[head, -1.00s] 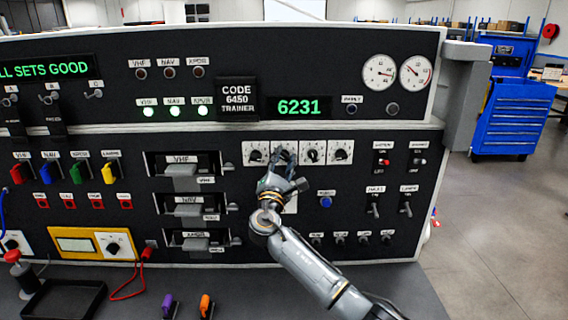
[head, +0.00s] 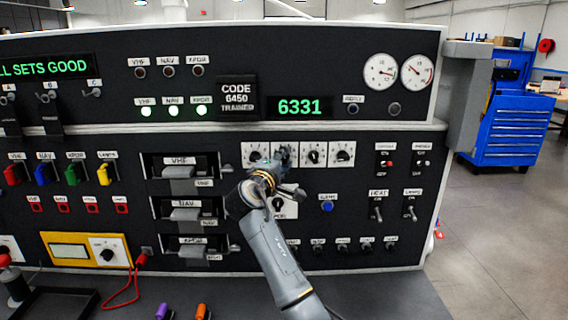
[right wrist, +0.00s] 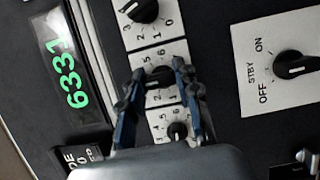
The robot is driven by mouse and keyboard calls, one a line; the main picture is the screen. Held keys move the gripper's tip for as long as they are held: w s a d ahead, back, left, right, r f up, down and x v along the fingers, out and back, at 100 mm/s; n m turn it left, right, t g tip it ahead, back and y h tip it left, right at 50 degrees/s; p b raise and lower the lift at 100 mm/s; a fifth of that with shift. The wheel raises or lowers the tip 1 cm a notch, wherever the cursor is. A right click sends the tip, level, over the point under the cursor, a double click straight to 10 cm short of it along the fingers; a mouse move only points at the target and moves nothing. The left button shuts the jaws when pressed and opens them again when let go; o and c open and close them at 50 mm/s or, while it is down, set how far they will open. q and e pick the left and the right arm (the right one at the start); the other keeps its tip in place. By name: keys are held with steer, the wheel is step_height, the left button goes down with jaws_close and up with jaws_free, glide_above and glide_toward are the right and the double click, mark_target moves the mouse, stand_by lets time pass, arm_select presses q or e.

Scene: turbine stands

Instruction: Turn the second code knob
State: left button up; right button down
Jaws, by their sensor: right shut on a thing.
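The second code knob (right wrist: 160,98) is a dark knob on a white numbered plate, in a row of code knobs below the display. My right gripper (head: 284,154) is at this knob; its fingers (right wrist: 158,75) are shut on it from both sides. The fingers partly cover the knob and its scale. My left gripper is not in view.
The first code knob (right wrist: 177,131) and third code knob (right wrist: 137,8) sit close on either side. An OFF/STBY/ON knob (right wrist: 296,64) is below the row. Slide-out units with handles (head: 180,172) are to the left, toggle switches (head: 376,208) to the right.

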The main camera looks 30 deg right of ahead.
steer(key=shift+m+g+y, duration=0.3)
steer(key=shift+m+y, duration=0.5)
steer(key=shift+m, duration=0.9)
steer(key=c, duration=1)
jaws_free()
steer(key=shift+o, duration=0.2)
steer(key=v, duration=1.2)
